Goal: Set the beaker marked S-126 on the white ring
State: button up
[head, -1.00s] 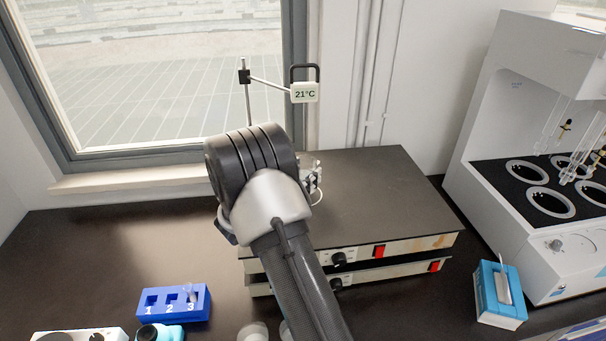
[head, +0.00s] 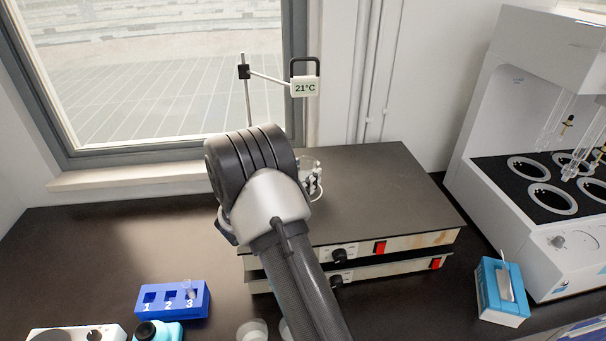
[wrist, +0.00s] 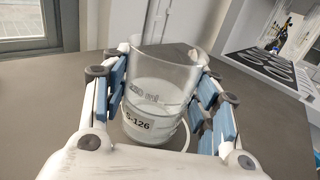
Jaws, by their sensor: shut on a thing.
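The clear glass beaker (wrist: 158,90) carries a label reading S-126 and shows upright between my fingers in the wrist view. Its rim (head: 308,163) shows just past my arm in the head view. My gripper (wrist: 165,105) is shut on the beaker, with blue finger pads on both sides. Part of the white ring (wrist: 186,137) shows as a thin curve beside the beaker's base, on the dark plate top. Its edge also shows in the head view (head: 318,194). The beaker hides the rest, and I cannot tell whether its base touches the surface.
The ring lies on a stacked pair of hotplates (head: 400,200) with red switches. A stand holds a 21°C sign (head: 305,88) behind. A blue numbered rack (head: 172,300), a blue box (head: 502,290) and a white distiller (head: 540,240) stand around. The plate's right side is clear.

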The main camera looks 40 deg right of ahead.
jog(key=shift+f, duration=0.15)
jog(key=o, duration=1.3)
jog(key=shift+f, duration=0.1)
jog(key=shift+a, duration=0.1)
jog(key=v, duration=1.1)
jog(key=shift+a, duration=0.4)
jog(key=s+a+r+m+g+y, duration=0.1)
jog(key=s+r+m+g+y, duration=0.1)
jog(key=s+r+m+y, duration=0.3)
jog(key=s+a+m+g, duration=0.1)
jog(key=s+m+g, duration=0.15)
jog(key=s, duration=0.55)
jog(key=s+a+r+m+g+y, duration=0.1)
jog(key=s+a+r+m+y, duration=0.15)
jog(key=s+m, duration=0.3)
jog(key=s+a+m+t+y, duration=0.2)
jog(key=s+a+y, duration=0.1)
jog(key=a, duration=0.2)
jog(key=s+a+r+m+t+y, duration=0.1)
jog(key=s+a+m+t+y, duration=0.1)
jog(key=a, duration=0.4)
jog(key=s+a+r+m+t+y, duration=0.1)
jog(key=s+a+m+t+y, duration=0.1)
jog(key=s+a+m+y, duration=0.1)
jog(key=shift+s+a+t+y, duration=0.15)
jog(key=shift+s+a+y, duration=0.2)
jog(key=shift+a+y, duration=0.25)
jog(key=shift+s+a+t+y, duration=0.1)
jog(key=shift+s+a+y, duration=0.35)
jog(key=shift+a, duration=0.15)
